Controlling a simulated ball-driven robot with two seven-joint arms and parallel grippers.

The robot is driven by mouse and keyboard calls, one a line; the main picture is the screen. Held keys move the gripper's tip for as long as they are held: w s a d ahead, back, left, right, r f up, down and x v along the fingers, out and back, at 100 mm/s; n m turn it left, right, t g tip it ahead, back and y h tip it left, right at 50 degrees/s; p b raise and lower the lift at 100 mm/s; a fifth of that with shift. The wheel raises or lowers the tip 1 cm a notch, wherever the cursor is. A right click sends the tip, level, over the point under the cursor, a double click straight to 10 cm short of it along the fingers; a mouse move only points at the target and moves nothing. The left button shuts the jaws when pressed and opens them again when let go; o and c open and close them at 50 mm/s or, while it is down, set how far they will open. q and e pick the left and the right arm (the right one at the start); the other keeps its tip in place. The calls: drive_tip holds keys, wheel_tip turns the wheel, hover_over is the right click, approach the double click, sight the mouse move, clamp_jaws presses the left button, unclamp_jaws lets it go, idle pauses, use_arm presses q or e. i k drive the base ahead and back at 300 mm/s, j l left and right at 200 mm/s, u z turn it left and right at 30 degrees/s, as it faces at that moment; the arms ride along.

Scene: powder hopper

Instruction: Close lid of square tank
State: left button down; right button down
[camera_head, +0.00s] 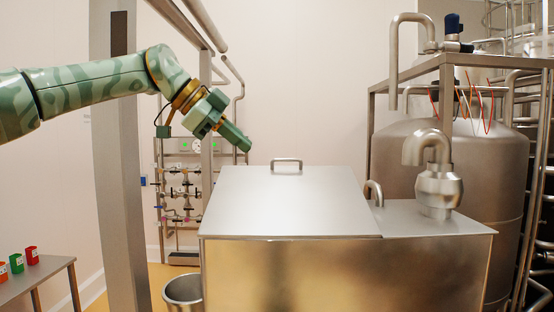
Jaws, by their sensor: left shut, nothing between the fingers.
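The square tank (340,276) is a shiny metal box in front of me. Its flat lid (285,205) lies down over the tank's left part, with a small handle (286,163) at the lid's far edge. A second handle (374,192) stands at the lid's right side. My left gripper (244,146) comes in from the upper left, shut and empty. In the picture it is above and left of the far handle and shows apart from it. My right gripper is not in view.
A metal post (122,160) stands left of the tank, near my left arm. A curved pipe fitting (436,175) rises from the tank's right top. A large round vessel (455,160) stands behind right. A bucket (184,291) and a side table (40,275) with cups are lower left.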

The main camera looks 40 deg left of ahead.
sight(271, 202)
drive_tip(key=i+j, duration=0.45)
drive_tip(key=j, duration=0.15)
drive_tip(key=i+j, duration=0.95)
drive_tip(key=j, duration=0.25)
